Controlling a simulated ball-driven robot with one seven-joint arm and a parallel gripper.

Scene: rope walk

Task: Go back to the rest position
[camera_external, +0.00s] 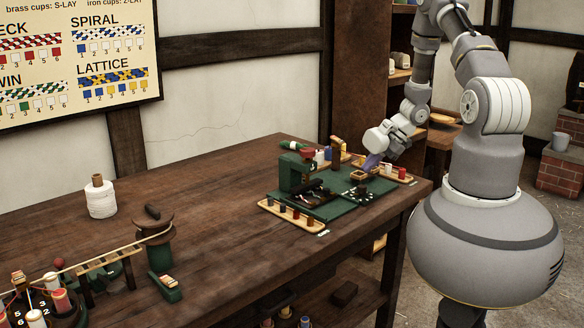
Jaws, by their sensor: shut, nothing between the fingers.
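My gripper (371,161) is over the right end of the wooden workbench (215,205), low above a green machine base (335,208) and near a small wooden tray. Its fingers look purple and are shut, with nothing seen held. My arm reaches down to it from the upper right. The fingertips are small in this view, and I cannot tell whether they touch anything below.
A green press-like machine (292,172) stands left of my gripper. Trays with coloured pieces lie in front (291,214) and at the right (385,172). A white spool (100,198) and a green winder (158,240) stand further left. The bench middle is clear.

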